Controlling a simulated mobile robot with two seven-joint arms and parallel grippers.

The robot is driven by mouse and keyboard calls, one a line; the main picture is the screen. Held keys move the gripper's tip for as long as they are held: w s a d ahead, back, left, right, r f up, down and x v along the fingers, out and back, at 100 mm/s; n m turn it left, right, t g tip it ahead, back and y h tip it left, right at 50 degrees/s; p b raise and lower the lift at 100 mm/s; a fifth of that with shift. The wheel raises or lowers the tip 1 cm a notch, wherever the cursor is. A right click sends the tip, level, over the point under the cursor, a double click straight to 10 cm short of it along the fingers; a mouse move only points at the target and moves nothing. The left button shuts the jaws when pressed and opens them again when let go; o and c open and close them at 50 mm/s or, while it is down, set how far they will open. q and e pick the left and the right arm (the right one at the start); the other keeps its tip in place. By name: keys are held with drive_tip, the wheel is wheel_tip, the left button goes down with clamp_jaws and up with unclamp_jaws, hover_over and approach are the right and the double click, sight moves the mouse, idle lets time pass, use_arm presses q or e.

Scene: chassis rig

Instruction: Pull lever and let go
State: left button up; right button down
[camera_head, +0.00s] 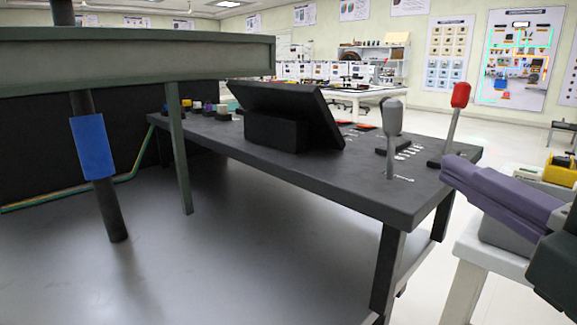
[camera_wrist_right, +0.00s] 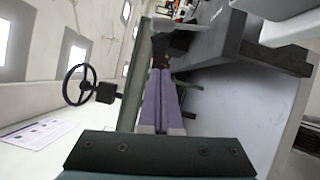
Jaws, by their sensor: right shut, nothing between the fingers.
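Two levers stand on the right end of the dark table. One has a grey knob (camera_head: 393,117) and leans little. The other has a red knob (camera_head: 460,95) on a thin grey rod and tilts to the right. My right gripper (camera_head: 447,168) has purple fingers and reaches in from the right edge, beside the table's right end and below the red knob. It looks apart from both knobs. The fingers are shut together and empty, as the right wrist view (camera_wrist_right: 161,78) also shows. My left gripper is in neither view.
The dark table (camera_head: 340,185) also carries a tilted black screen (camera_head: 285,112). A green-grey beam (camera_head: 140,60) and a post with a blue sleeve (camera_head: 92,148) stand at left. A steering wheel (camera_wrist_right: 80,85) shows in the wrist view. A white stand (camera_head: 495,260) is at right.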

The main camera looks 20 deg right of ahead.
idle(0.3)
approach(390, 144)
drive_tip(key=w+a+r, duration=0.2)
drive_tip(key=a+r, duration=0.1)
drive_tip(key=a, duration=0.1)
drive_tip(key=w, duration=0.1)
drive_tip(key=w+d, duration=0.1)
drive_tip(key=w+r+b, duration=0.1)
drive_tip(key=shift+d, duration=0.3)
drive_tip(key=shift+w+d+r, duration=0.1)
drive_tip(key=shift+w+d, duration=0.25)
drive_tip(key=shift+d, duration=0.1)
